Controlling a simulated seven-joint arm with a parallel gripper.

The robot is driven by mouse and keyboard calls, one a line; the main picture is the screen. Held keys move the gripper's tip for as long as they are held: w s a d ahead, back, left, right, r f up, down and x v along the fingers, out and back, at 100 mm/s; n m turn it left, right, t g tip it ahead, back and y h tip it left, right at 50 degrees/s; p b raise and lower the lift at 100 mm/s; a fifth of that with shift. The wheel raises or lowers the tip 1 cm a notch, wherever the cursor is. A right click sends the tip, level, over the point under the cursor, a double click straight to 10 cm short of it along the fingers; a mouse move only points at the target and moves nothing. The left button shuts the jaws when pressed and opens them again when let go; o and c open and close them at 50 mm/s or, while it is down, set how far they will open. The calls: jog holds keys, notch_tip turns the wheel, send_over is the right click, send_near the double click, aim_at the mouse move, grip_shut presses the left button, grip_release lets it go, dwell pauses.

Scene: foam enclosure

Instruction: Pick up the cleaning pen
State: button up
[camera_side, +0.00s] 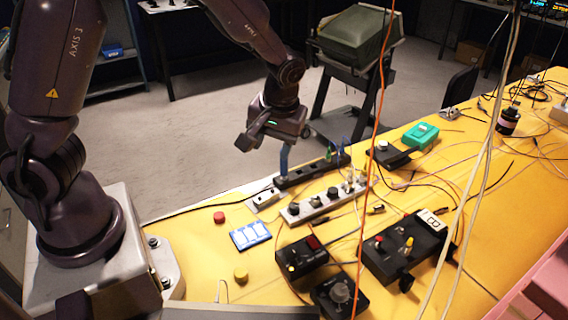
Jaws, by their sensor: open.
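My gripper (283,142) hangs above the back edge of the yellow table, over the left end of a long black strip (312,172). Its jaws are open; the fingers are small and hard to make out. A slim blue upright piece (284,160) shows directly under it, reaching down toward the strip; I cannot tell whether this is the cleaning pen or part of the gripper. A small green upright piece (328,155) stands at the strip farther right. No other thing is clearly recognizable as the cleaning pen.
A white strip with black knobs (325,203) lies in front of the black strip. Black control boxes (405,247), a blue-white panel (250,235), a red button (219,217) and a yellow button (241,275) sit nearby. Loose cables cover the right side. An orange cable (377,110) hangs in front.

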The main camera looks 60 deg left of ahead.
jog(key=w+a+f+n+t+y, duration=0.1)
jog(key=w+a+n+y, duration=0.15)
jog(key=w+n, duration=0.25)
jog(key=n, duration=0.2)
send_over(284, 174)
jog(key=d, duration=0.1)
notch_tip(284, 174, down, 6)
jog(key=f, duration=0.1)
jog(key=shift+h, duration=0.45)
jog(key=shift+x, duration=2.55)
jog(key=shift+w, duration=0.1)
grip_shut()
